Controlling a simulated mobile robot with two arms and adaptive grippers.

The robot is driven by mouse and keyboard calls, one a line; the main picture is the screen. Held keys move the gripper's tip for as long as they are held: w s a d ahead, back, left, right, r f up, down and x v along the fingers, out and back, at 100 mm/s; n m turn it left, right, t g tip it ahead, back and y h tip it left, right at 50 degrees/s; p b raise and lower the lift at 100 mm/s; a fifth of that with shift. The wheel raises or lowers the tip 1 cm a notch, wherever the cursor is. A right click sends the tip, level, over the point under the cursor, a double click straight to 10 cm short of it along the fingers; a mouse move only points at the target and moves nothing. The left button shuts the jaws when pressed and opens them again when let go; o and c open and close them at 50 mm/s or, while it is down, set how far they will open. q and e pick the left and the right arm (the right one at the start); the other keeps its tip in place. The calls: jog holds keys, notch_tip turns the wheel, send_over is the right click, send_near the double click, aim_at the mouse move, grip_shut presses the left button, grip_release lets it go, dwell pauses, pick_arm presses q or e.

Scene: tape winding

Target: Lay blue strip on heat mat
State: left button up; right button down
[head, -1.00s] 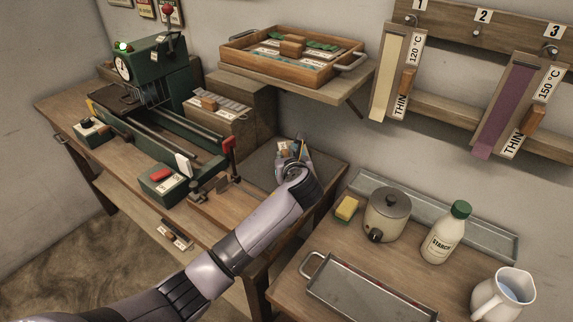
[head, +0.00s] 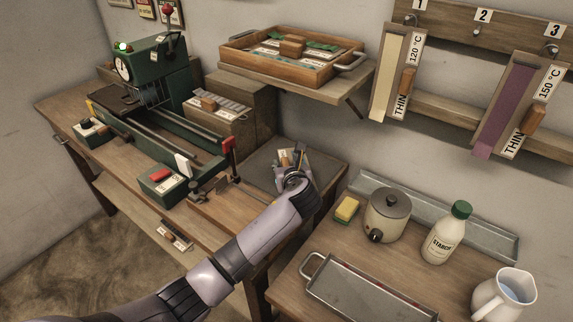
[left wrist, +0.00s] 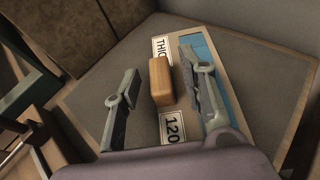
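The blue strip (left wrist: 229,88) is a flat holder with a wooden block handle (left wrist: 159,82) and white labels reading "THIC" and "120". It appears to lie flat on the dark grey heat mat (left wrist: 265,75), which also shows on the bench in the head view (head: 258,168). My left gripper (left wrist: 160,62) is open, with one finger on each side of the handle and gaps between. The right finger covers part of the blue. In the head view my left gripper (head: 292,160) is over the mat and hides most of the strip. My right gripper is not in view.
A green machine (head: 160,75) stands left of the mat. A wooden tray (head: 290,75) sits on a shelf behind it. Pale (head: 388,80) and purple (head: 503,105) strips hang on the right wall. A pot (head: 387,215) and bottle (head: 447,232) stand on the right table.

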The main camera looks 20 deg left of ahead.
pick_arm(q)
jog(key=p+v, duration=0.1)
jog(key=v, duration=1.1)
